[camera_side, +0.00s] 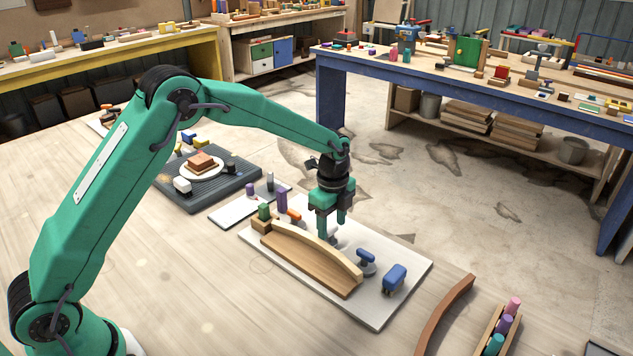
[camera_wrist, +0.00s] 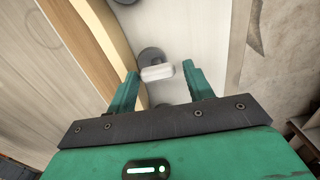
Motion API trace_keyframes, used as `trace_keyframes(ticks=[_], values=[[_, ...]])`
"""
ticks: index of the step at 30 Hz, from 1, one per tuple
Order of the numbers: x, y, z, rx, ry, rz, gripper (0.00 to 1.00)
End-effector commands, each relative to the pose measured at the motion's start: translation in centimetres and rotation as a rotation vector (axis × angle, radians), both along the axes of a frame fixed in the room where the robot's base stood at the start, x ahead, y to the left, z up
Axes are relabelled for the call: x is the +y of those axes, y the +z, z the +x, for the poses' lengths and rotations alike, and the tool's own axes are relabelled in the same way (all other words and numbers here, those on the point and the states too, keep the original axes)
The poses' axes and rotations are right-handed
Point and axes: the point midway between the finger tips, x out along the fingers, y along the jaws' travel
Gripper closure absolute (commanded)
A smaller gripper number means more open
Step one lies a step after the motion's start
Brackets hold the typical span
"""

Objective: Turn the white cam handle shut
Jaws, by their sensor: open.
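In the wrist view, the white cam handle (camera_wrist: 158,72) is a short white bar on a dark round base (camera_wrist: 150,55), beside the edge of the light wood strip. My gripper (camera_wrist: 160,84) is open, with one green finger on each side of the handle's near end. I cannot tell whether either finger touches it. In the side view, my gripper (camera_side: 333,230) points down, low over the pale board (camera_side: 372,312), and mostly hides the white handle. The curved light wood stringer (camera_side: 318,247) lies along a brown wooden block (camera_side: 300,264), just left of my gripper.
A blue cam handle (camera_side: 366,257) and a blue block (camera_side: 394,278) stand to the right on the board. An orange handle (camera_side: 294,215), a purple cylinder (camera_side: 281,200) and a green block (camera_side: 264,211) stand behind left. A curved brown strip (camera_side: 445,315) lies at front right.

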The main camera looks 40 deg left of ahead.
Motion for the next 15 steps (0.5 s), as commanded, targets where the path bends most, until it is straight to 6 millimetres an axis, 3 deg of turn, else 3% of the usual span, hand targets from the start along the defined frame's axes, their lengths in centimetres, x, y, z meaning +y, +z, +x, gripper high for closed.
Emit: trace_keyframes(ticks=[5, 15], values=[[0.1, 0.7, -0.6, 0.021, 0.000, 0.003, 0.36], [0.0, 4.6, -0.2, 0.005, 0.000, 0.001, 0.36]])
